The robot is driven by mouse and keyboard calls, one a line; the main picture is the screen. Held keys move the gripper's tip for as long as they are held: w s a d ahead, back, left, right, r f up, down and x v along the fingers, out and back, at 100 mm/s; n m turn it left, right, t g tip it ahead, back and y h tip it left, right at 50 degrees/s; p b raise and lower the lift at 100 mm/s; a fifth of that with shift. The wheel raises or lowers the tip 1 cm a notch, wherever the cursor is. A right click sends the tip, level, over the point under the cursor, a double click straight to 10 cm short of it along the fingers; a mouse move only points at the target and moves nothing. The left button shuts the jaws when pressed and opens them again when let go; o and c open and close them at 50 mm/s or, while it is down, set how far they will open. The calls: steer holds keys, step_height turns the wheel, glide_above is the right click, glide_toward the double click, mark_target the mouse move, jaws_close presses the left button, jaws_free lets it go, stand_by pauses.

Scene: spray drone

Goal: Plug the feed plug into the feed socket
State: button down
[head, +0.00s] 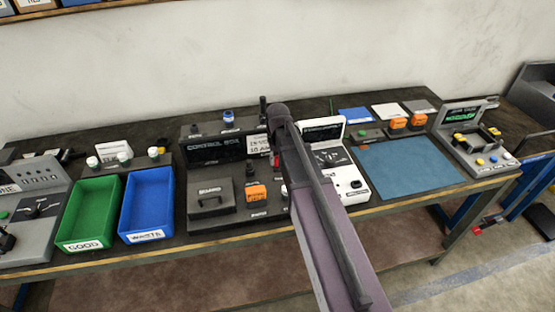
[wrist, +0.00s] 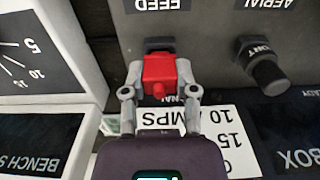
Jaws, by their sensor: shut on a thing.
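In the wrist view my gripper (wrist: 159,80) is shut on the red feed plug (wrist: 159,72), one grey finger on each side. The feed socket (wrist: 158,43) is a black opening in the dark panel, close to the upside-down FEED label. The plug's far end lies right at the socket and overlaps its lower part. I cannot tell whether it is inside or just in front. In the head view the control box (head: 213,151) stands at the middle of the bench, and my arm hides the gripper and socket there.
A black knob (wrist: 265,70) sticks out of the panel to the right of the plug, below the AERIAL label. The white bench supply (head: 343,170) stands close beside the control box. Green (head: 70,238) and blue (head: 133,228) bins stand to the left, a blue mat (head: 410,168) to the right.

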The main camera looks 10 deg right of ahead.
steer(key=shift+f+b, duration=0.65)
steer(key=shift+f, duration=0.05)
steer(key=shift+c, duration=1.5)
jaws_free()
steer(key=shift+r, duration=0.15)
